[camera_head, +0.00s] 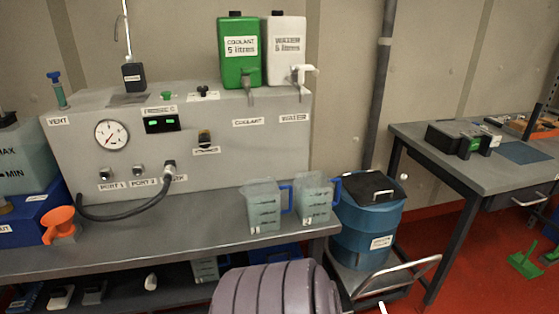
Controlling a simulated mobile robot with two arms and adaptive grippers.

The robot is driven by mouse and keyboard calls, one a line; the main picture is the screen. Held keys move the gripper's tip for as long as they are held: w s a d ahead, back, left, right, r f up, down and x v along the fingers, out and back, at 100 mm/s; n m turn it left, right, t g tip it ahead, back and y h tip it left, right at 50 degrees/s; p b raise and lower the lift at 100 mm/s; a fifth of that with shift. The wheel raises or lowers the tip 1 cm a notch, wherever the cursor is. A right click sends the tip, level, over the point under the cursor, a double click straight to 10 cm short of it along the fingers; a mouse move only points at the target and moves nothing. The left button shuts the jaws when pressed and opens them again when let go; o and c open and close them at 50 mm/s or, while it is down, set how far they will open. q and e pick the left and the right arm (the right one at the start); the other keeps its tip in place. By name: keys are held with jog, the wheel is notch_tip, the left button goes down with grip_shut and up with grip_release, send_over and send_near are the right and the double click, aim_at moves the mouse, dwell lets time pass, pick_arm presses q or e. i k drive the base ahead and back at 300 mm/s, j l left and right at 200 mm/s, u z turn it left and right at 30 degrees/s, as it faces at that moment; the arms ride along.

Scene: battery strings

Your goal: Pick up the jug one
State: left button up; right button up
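Two clear measuring jugs with blue handles stand upright side by side near the right end of the grey bench. The left jug (264,208) and the right jug (313,200) each have green level marks and a small white tag low on the front. The tags are too small to read surely, so I cannot tell which is jug one. Both handles are on the right side of their jugs. Neither of my grippers is in view, and nothing is holding either jug.
A grey panel unit (200,150) with a gauge and hose stands behind the jugs. A blue drum (368,235) stands on a trolley to their right. An orange funnel (60,225) is at the left. The bench top (170,232) left of the jugs is mostly clear.

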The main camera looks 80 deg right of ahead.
aim_at(270, 205)
jog(key=z, duration=2.8)
